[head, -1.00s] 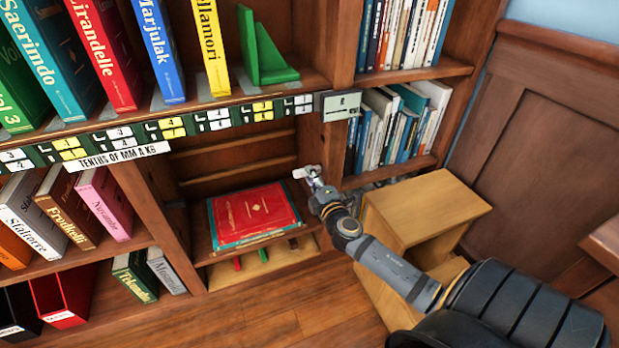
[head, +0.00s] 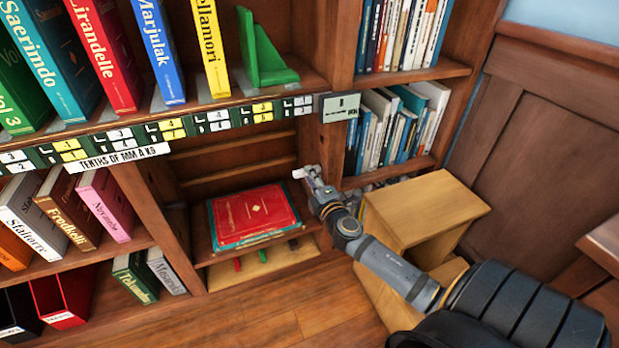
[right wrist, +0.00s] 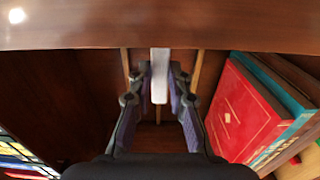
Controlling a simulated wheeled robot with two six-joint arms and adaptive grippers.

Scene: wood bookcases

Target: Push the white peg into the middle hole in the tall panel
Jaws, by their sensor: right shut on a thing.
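The white peg (head: 302,173) is in my right gripper (head: 312,179), at the front of the lower middle bay. In the right wrist view the peg (right wrist: 160,76) stands between the two dark fingers, and its far end meets or passes behind a brown board. The tall panel (head: 323,142) is likely the brown upright at the right of this bay, beside my gripper. Its holes do not show, so I cannot tell whether the peg is lined up with the middle one. My left gripper is not in view.
Red and teal books (head: 254,215) lie flat on the low shelf left of my gripper. A small wooden step (head: 425,209) stands on the floor at right. A strip of number cards (head: 210,121) runs along the shelf edge above. A small display box (head: 340,107) is at its end.

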